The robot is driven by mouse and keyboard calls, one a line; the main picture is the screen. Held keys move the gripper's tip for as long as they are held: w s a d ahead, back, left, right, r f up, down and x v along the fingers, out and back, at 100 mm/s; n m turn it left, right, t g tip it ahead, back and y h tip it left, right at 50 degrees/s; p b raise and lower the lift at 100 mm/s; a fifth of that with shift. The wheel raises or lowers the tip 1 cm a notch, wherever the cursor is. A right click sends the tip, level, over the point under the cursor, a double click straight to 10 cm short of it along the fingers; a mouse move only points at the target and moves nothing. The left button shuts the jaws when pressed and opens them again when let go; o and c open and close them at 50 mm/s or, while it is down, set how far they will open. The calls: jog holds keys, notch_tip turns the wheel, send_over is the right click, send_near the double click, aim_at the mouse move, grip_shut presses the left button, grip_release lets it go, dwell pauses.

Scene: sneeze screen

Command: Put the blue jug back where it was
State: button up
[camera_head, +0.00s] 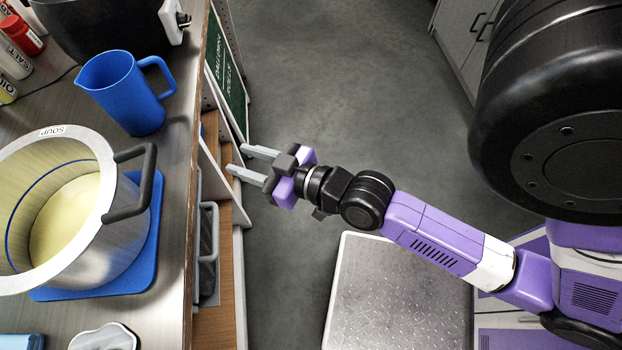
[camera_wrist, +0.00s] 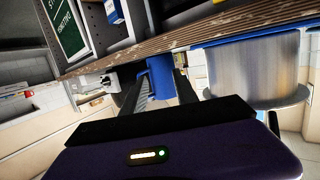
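The blue jug (camera_head: 124,96) stands upright on the steel counter (camera_head: 60,105), behind the soup pot, with its handle toward the right. In the wrist view, which looks upside down, the jug (camera_wrist: 160,82) shows beyond and between my two fingers. My gripper (camera_head: 237,160) is open and empty. It is off the counter's right edge, over the aisle side, to the right of and apart from the jug. Its fingers point left toward the counter.
A large steel soup pot (camera_head: 118,238) with a black handle sits on a blue mat (camera_head: 140,278) near the counter edge. A dark pot (camera_head: 100,25) stands behind the jug. Bottles (camera_head: 20,35) are at the far left. A green sign (camera_head: 226,85) and shelves lie below the edge. The aisle floor (camera_head: 350,90) is clear.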

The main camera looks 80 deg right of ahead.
jog(key=s+a+r+n+y, duration=0.2)
jog(key=s+a, duration=0.8)
jog(key=s, duration=0.5)
jog(key=shift+a+r+n+y, duration=0.2)
jog(key=shift+r+n+y, duration=0.3)
jog(key=shift+y, duration=0.4)
jog(key=shift+o, duration=0.2)
jog(key=shift+d+r, duration=0.1)
jog(key=shift+d, duration=0.05)
